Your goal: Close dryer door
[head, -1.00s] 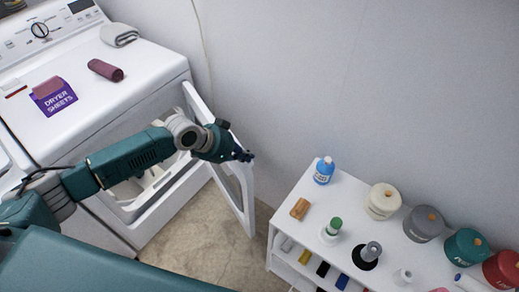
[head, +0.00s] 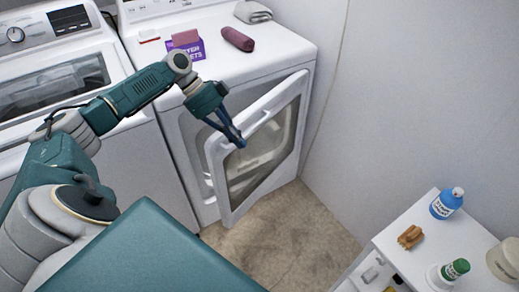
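The white dryer (head: 286,50) stands at the upper middle of the head view. Its framed door (head: 294,95) with a dark window is partly open, hinged on the right side, with its free edge swung out to the left. My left gripper (head: 238,141) is at the door's upper free edge, with its fingers seeming to touch the frame. The fingers look close together, but whether they grip the edge or press on it I cannot tell. My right gripper is out of view.
A washer (head: 70,75) stands left of the dryer. A dryer sheets box (head: 188,47) and rolled cloth (head: 237,39) lie on the dryer top. A white shelf (head: 400,240) with a blue bottle (head: 446,203) stands at the lower right. Bare floor (head: 280,235) lies between.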

